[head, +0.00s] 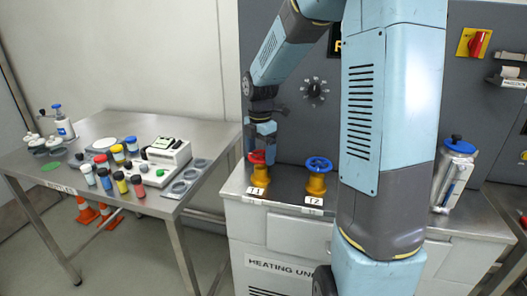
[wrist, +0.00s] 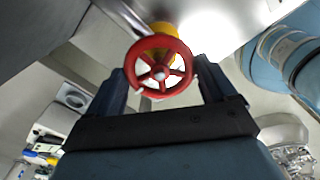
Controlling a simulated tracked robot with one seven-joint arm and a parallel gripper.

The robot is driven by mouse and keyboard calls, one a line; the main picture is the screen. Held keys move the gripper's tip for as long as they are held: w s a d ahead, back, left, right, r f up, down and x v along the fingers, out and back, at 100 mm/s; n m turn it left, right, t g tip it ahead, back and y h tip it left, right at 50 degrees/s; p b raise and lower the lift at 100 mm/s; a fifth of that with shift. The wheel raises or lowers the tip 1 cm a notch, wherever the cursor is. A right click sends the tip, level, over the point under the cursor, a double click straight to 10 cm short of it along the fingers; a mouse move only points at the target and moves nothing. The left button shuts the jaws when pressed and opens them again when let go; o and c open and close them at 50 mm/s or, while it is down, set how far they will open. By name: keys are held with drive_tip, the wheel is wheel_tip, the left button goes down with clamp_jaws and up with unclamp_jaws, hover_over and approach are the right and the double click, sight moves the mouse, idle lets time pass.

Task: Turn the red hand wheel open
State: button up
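The red hand wheel (head: 257,157) sits on a yellow valve body marked T1, at the left of the grey heating unit's top. In the wrist view the red wheel (wrist: 159,74) shows its round rim and spokes between my two fingers. My gripper (head: 261,149) points down just above the wheel. Its fingers (wrist: 160,72) are spread wide, one on each side of the rim. The gaps are very small, and I cannot tell whether either finger touches it. A blue hand wheel (head: 319,164) on a yellow body marked T2 stands to the right.
My arm hides part of the unit's middle. A silver canister (head: 455,175) with a blue cap stands at the right. A steel table (head: 110,199) at the left holds several small jars, a white device (head: 166,153) and bottles. Orange cones (head: 86,211) stand beneath it.

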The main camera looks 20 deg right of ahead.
sight(261, 155)
drive_tip(key=c, duration=0.3)
drive_tip(key=shift+m, duration=1)
drive_tip(key=shift+c, duration=0.2)
drive_tip(key=o, duration=0.9)
drive_tip(key=shift+c, duration=0.2)
drive_tip(key=shift+r, duration=0.1)
wheel_tip(261, 155, up, 14)
drive_tip(key=shift+f, duration=0.2)
